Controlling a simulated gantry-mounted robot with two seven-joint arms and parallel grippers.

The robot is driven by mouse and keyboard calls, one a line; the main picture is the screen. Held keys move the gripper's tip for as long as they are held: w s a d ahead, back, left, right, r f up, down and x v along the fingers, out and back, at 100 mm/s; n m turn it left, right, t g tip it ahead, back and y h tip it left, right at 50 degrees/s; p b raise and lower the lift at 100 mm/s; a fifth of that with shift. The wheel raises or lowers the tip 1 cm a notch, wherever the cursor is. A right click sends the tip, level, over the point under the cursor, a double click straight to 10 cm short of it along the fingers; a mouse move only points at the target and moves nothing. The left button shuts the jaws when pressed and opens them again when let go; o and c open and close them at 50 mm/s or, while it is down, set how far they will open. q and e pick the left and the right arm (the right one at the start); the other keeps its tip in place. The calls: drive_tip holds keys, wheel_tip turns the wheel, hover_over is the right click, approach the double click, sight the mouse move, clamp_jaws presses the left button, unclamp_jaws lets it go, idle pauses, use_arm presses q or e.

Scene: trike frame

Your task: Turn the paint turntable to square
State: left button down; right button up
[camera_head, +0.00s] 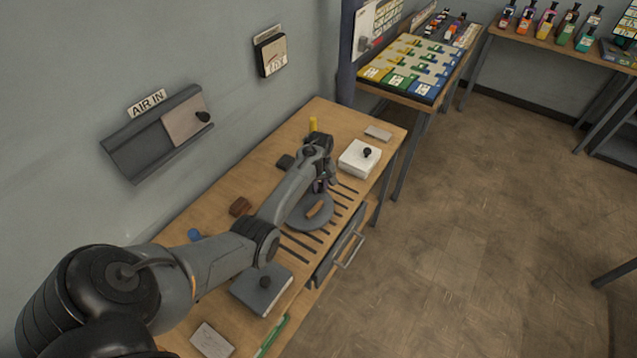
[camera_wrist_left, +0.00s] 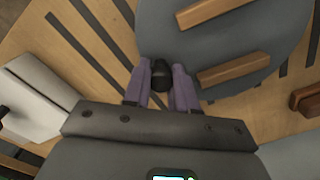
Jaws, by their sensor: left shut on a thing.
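The paint turntable is a round grey disc (camera_head: 302,222) on the wooden bench, with a wooden bar (camera_head: 315,208) on top. In the left wrist view the disc (camera_wrist_left: 185,30) fills the upper right and shows two parallel wooden bars (camera_wrist_left: 235,70), tilted in the picture. My left gripper (camera_head: 321,187) is at the disc's far edge. In the left wrist view its purple fingers (camera_wrist_left: 163,84) are shut on a black knob (camera_wrist_left: 162,72) at the disc's rim. My right gripper is in neither view.
Dark slots (camera_head: 301,246) run across the bench beside the disc. A white box with a black knob (camera_head: 360,160) stands beyond the gripper. A grey box (camera_head: 262,290) sits on the near side. A brown block (camera_head: 240,207) lies toward the wall.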

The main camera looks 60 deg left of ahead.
sight(326, 215)
use_arm(q)
drive_tip(key=d+m+p, duration=0.2)
drive_tip(key=m+p, duration=0.1)
drive_tip(key=p, duration=0.1)
drive_tip(key=d+m+p, duration=0.2)
drive_tip(key=m+p, duration=0.1)
drive_tip(key=m, duration=0.1)
drive_tip(key=d+m+p, duration=0.2)
drive_tip(key=m+p, duration=0.1)
drive_tip(key=p, duration=0.1)
drive_tip(key=shift+s+d+r+m+p, duration=0.3)
drive_tip(key=shift+d+p, duration=0.05)
drive_tip(key=d+m+p, duration=0.1)
drive_tip(key=s+m+p, duration=0.1)
drive_tip(key=m+p, duration=0.1)
drive_tip(key=shift+s+d+f, duration=0.1)
drive_tip(key=shift+s+d, duration=0.1)
drive_tip(key=shift+d, duration=0.15)
drive_tip(key=shift+s+d+f+m+p, duration=0.1)
drive_tip(key=shift+s+d+m+p, duration=0.3)
drive_tip(key=shift+m, duration=0.45)
drive_tip(key=shift+s+d+f+m+p, duration=0.1)
drive_tip(key=shift+s+d+m+p, duration=0.1)
drive_tip(key=shift+s+m+p, duration=0.45)
drive_tip(key=shift+w+m, duration=0.25)
drive_tip(key=shift+m, duration=0.05)
drive_tip(key=c, duration=0.9)
unclamp_jaws()
